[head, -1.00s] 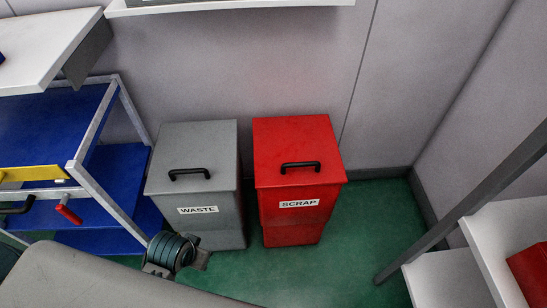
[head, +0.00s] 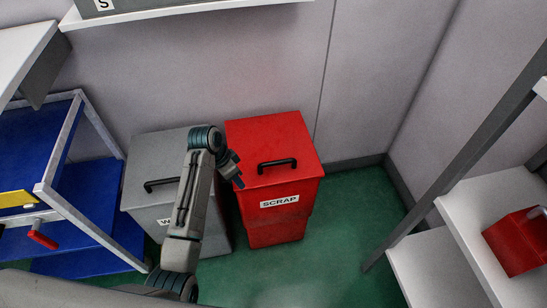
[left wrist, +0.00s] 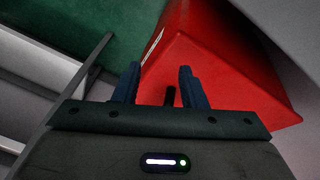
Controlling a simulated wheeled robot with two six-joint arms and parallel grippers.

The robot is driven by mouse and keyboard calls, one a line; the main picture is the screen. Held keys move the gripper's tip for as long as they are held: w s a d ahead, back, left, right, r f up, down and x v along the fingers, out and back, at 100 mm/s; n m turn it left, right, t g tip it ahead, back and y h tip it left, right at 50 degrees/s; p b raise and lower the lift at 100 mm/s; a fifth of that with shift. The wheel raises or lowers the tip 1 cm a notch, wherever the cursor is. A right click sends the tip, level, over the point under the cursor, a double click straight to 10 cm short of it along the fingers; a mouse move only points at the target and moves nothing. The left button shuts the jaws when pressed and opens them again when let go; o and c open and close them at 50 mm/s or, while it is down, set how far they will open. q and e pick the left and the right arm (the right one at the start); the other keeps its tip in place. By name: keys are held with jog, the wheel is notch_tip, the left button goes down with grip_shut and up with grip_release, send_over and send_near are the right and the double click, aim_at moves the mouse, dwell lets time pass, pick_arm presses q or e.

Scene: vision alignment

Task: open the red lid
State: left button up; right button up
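The red lid (head: 262,146) sits closed on the red bin labelled SCRAP (head: 272,228). Its black handle (head: 277,163) stands on top. My left gripper (head: 238,182) is at the lid's left front edge, left of the handle and apart from it. In the left wrist view the fingers of the left gripper (left wrist: 160,85) are spread with a gap between them. The red lid (left wrist: 225,80) fills the right of that view, and the black handle (left wrist: 170,96) shows between the fingers, partly hidden. My right gripper is not in view.
A grey WASTE bin (head: 139,207) stands left of the red bin, partly hidden by my left arm. A blue shelf cart (head: 98,215) is at the left. White shelves (head: 430,268) with a red box (head: 515,243) are at the right. Green floor (head: 350,215) is free between.

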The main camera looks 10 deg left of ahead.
pick_arm(q)
jog(key=w+d+r+m+g+h, duration=0.1)
jog(key=w+d+r+m+h, duration=0.1)
jog(key=w+d+r+m, duration=0.55)
jog(key=d+f+n, duration=0.1)
jog(key=f, duration=0.2)
jog(key=w+d+f, duration=0.1)
jog(key=f, duration=0.2)
jog(key=w+d+f+n, duration=0.1)
jog(key=f, duration=0.2)
jog(key=shift+w+d+n+p, duration=0.2)
jog(key=shift+w+n+p, duration=0.05)
jog(key=shift+n+p, duration=0.15)
grip_shut()
